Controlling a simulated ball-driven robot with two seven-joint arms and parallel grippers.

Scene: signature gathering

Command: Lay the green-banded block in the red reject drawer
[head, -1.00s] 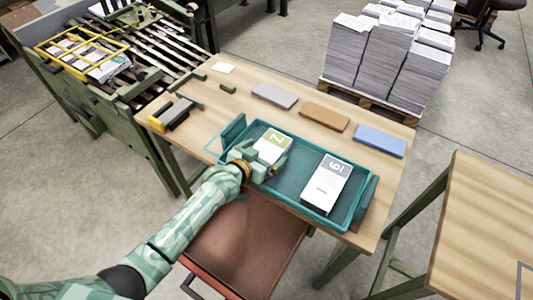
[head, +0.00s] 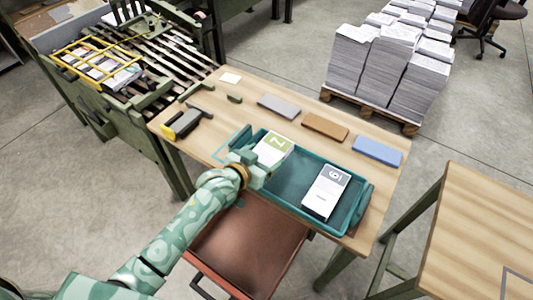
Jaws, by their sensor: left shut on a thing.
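The green-banded block (head: 275,147) is white with an olive-green band at its far end. It is over the left part of the teal tray (head: 292,206) on the table. My left gripper (head: 264,169) is shut on the near end of this block and partly hides it. The block seems slightly raised; its underside is hidden. The red reject drawer (head: 247,245) is pulled out below the table's front edge, under my left forearm. It looks empty where it shows. My right gripper is not in view.
A grey-banded block (head: 325,193) lies in the tray's right part. Grey (head: 278,106), brown (head: 325,127) and blue (head: 377,150) slabs lie behind the tray. A yellow-and-black tool (head: 186,124) lies at the left. A second table (head: 480,235) stands at the right.

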